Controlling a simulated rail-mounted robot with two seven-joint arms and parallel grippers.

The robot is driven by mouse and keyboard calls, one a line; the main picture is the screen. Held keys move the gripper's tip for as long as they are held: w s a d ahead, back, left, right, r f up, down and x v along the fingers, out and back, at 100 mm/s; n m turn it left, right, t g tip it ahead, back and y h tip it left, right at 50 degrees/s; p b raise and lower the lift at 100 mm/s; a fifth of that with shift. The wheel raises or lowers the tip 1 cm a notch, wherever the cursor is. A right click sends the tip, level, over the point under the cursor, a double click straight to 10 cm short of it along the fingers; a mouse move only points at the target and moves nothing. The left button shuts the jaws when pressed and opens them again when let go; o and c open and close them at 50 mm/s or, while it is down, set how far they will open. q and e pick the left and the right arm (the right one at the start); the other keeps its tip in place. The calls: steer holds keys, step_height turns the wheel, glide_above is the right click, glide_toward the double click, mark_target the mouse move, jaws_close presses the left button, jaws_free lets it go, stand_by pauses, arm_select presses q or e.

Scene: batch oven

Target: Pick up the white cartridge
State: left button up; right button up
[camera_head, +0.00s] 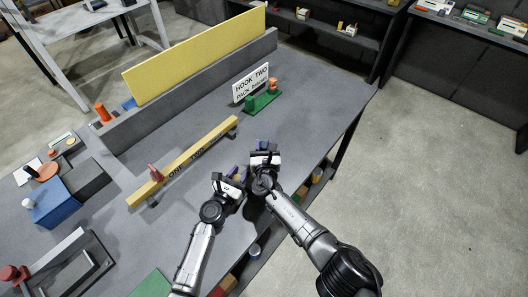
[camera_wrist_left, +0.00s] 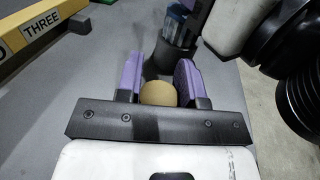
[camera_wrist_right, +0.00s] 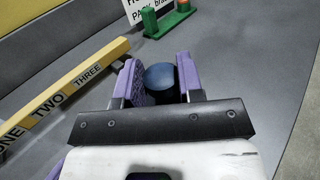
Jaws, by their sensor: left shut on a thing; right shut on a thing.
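My left gripper (camera_head: 232,174) is shut on a tan, round-topped piece (camera_wrist_left: 159,93), which sits between its purple fingers in the left wrist view. My right gripper (camera_head: 264,148) is shut on a dark blue, round-topped piece (camera_wrist_right: 160,78), seen between its fingers in the right wrist view. Both grippers are close together over the near right part of the grey table. Only the ends of the held pieces show. I cannot make out a thing that is clearly a white cartridge.
A yellow bar (camera_head: 190,158) marked ONE, TWO, THREE stands left of the grippers, with a red piece (camera_head: 155,172) on it. Behind are a green stand (camera_head: 262,102) and a white sign (camera_head: 251,84) reading HOOK TWO. A blue box (camera_head: 52,204) is at left. Bare tabletop lies behind the grippers.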

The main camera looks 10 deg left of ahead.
steer(key=shift+c, duration=1.3)
step_height(320, 180, up, 15)
arm_select(q)
steer(key=o, duration=1.2)
steer(key=shift+c, duration=0.2)
steer(key=v, duration=1.2)
